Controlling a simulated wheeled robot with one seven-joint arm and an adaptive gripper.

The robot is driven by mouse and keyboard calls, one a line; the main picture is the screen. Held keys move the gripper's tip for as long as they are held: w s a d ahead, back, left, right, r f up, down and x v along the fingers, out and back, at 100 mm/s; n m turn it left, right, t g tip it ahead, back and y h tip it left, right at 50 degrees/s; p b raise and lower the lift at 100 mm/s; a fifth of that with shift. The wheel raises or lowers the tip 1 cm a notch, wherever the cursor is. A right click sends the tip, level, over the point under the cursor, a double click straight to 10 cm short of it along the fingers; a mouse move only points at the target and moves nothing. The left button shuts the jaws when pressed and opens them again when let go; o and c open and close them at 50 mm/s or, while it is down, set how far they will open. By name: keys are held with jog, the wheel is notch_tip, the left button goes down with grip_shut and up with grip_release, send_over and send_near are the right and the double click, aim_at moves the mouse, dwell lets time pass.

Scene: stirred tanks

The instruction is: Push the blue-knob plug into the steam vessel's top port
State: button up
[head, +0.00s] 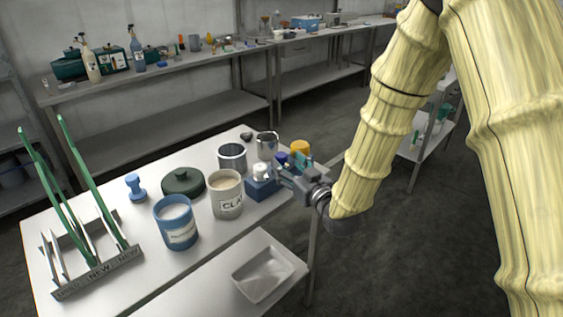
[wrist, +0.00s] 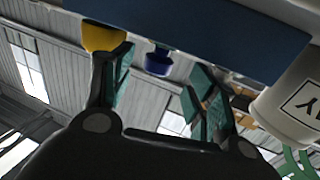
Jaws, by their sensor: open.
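My gripper (head: 297,166) is at the right end of the near table, beside a blue block (head: 262,189) with a white-topped piece on it. In the wrist view my gripper (wrist: 155,75) has its two fingers spread wide. A dark blue knob (wrist: 158,63), apparently the plug's, shows in the gap between the fingers, against the blue block (wrist: 200,30); no grip on it is visible. The knob shows small in the head view (head: 281,158), partly hidden by my gripper. No label marks the steam vessel, and I cannot tell its port.
A yellow knob (head: 300,147) is close behind my gripper, near one finger in the wrist view (wrist: 101,37). The CLAY pot (head: 227,203), a blue pot (head: 176,234), metal cups (head: 232,158) and a dark green lid (head: 183,183) crowd the table. A rack (head: 97,273) stands left.

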aim_at(284, 160)
jog(key=shift+p+x, duration=0.4)
jog(key=shift+x, duration=2.05)
jog(key=shift+w+d, duration=0.1)
jog(key=c, duration=1.2)
